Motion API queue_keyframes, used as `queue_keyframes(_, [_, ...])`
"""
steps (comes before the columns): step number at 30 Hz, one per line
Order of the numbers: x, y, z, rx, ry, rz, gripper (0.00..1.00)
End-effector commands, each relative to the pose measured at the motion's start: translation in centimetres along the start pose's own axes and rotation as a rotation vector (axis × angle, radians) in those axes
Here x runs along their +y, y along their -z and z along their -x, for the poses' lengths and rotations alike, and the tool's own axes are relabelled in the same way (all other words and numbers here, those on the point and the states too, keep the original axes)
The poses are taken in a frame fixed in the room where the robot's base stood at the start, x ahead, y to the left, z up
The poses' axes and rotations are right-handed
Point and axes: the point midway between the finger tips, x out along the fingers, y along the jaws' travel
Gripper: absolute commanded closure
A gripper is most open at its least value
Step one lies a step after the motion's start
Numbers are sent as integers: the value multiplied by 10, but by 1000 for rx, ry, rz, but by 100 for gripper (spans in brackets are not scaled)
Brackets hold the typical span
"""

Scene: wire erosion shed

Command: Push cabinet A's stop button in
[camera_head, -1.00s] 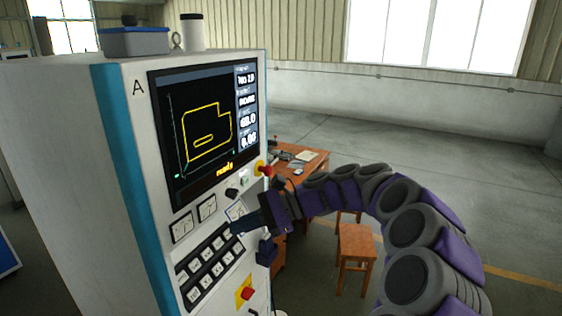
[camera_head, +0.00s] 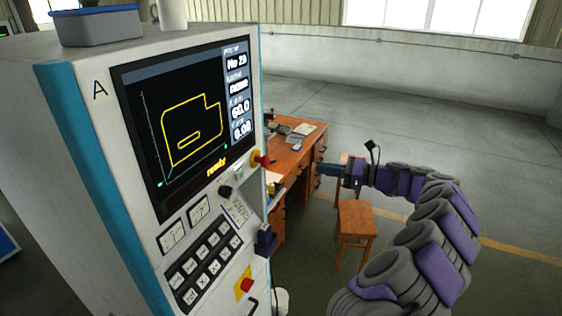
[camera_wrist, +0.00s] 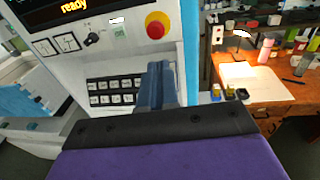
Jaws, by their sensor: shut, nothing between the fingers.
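Cabinet A (camera_head: 85,185) stands at the left in the head view, a white cabinet with a blue corner strip and the letter A. A red stop button on a yellow collar (camera_head: 261,160) sticks out at the lower right of its screen. In the wrist view the round red button (camera_wrist: 156,25) is above my gripper's fingers. My gripper (camera_head: 320,169) is shut and empty, right of the panel and apart from the button in the head view. It points left toward the cabinet. The blue-grey fingers (camera_wrist: 160,75) cover part of the keypad in the wrist view.
A red control on a yellow plate (camera_head: 244,285) sits low on the panel. A black knob (camera_head: 225,191) and keypad (camera_head: 205,262) are near the stop button. A wooden desk (camera_head: 300,150) and stool (camera_head: 355,220) stand behind. The floor at right is open.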

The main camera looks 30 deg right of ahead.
Motion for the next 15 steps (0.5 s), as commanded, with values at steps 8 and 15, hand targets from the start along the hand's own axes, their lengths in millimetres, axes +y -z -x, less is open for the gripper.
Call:
queue_keyframes(8, [4,-1,-16,1,-8,1,100])
queue_keyframes(15, [1,1,-56,-1,-8,-2,100])
